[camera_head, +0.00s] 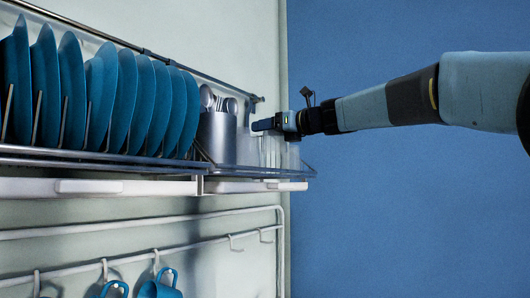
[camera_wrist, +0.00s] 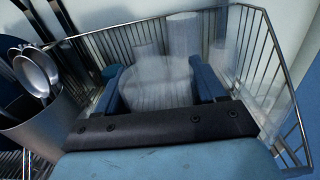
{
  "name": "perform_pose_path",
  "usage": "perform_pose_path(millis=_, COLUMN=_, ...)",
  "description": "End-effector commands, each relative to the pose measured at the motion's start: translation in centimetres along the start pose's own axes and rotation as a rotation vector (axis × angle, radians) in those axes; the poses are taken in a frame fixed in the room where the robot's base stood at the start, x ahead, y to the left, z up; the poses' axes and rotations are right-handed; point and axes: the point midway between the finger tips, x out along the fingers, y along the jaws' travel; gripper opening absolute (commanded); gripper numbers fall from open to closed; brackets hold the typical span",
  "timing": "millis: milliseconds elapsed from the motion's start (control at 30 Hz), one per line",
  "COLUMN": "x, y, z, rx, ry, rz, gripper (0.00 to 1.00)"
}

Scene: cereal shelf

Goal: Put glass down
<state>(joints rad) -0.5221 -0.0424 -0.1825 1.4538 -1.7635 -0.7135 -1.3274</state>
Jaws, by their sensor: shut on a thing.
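My gripper (camera_head: 264,125) reaches in from the right, over the right end of the wall-mounted dish rack. The wrist view shows its two blue fingers (camera_wrist: 158,80) on either side of a clear glass (camera_wrist: 152,92), shut on it. The glass appears upright, with its round rim towards the camera. In the head view the held glass is hard to separate from the other clear glassware below the gripper. The glass's base is hidden, so I cannot tell whether it touches the rack floor.
Other clear glasses (camera_wrist: 183,36) stand behind the held one. A metal cutlery holder (camera_head: 217,137) with spoons (camera_wrist: 36,72) is close on the left. Wire railing (camera_wrist: 262,60) encloses the back and right. Blue plates (camera_head: 127,98) fill the rack's left; blue mugs (camera_head: 158,288) hang below.

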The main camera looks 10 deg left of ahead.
Motion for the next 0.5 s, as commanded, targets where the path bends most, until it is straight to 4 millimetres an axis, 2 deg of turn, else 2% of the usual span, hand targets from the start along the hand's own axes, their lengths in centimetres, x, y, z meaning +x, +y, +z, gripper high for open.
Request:
perform_pose_path(millis=100, x=0.9, y=-0.7, z=-1.4, rx=0.001, ry=0.002, rz=0.0, gripper=0.28)
perform_pose_path(millis=333, x=1.7, y=-1.3, z=-2.6, rx=0.001, ry=0.002, rz=0.0, gripper=0.28)
perform_pose_path(millis=500, x=1.9, y=-1.4, z=-4.9, rx=0.002, ry=0.002, rz=0.001, gripper=0.28)
